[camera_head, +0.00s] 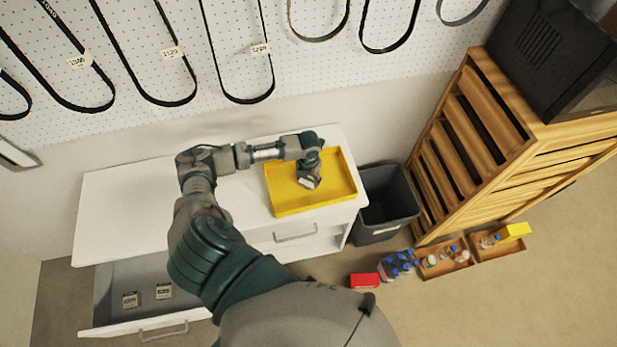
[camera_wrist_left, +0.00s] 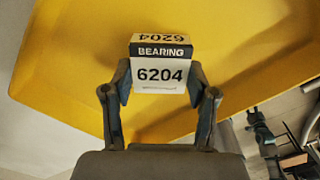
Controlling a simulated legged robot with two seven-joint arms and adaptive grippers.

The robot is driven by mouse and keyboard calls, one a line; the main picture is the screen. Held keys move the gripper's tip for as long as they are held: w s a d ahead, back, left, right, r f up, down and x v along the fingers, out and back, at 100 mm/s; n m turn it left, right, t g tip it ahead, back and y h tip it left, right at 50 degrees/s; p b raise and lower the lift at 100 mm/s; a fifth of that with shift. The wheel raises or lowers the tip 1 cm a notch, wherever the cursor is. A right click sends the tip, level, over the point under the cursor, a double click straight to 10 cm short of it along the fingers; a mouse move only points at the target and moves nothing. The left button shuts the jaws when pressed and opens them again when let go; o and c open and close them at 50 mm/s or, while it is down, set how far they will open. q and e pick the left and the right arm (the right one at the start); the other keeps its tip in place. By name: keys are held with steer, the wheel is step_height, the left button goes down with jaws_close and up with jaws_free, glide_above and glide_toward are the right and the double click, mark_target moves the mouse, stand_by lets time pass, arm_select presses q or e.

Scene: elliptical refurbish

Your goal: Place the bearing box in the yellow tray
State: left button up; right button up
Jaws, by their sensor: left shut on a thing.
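The yellow tray (camera_head: 285,200) lies on the right part of the white cabinet top. It fills much of the left wrist view (camera_wrist_left: 70,70). My left gripper (camera_head: 308,182) points down over the tray. In the left wrist view its two fingers (camera_wrist_left: 160,92) are shut on the sides of a small white and black bearing box (camera_wrist_left: 160,75) marked 6204. The box shows only as a small pale patch in the head view (camera_head: 306,183). I cannot tell whether it touches the tray floor. My right gripper is not in view.
An open drawer (camera_head: 200,290) below the white cabinet top (camera_head: 120,205) holds two small boxes (camera_head: 147,296). A dark bin (camera_head: 388,205) stands right of the cabinet, beside a wooden slatted unit (camera_head: 470,140). Bottles (camera_head: 398,265) and a red box (camera_head: 364,279) are on the floor.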

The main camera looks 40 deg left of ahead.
mark_target(308, 180)
arm_select(q)
steer(key=o, duration=1.2)
steer(key=shift+o, duration=0.2)
step_height(308, 180, up, 12)
steer(key=shift+b, duration=0.4)
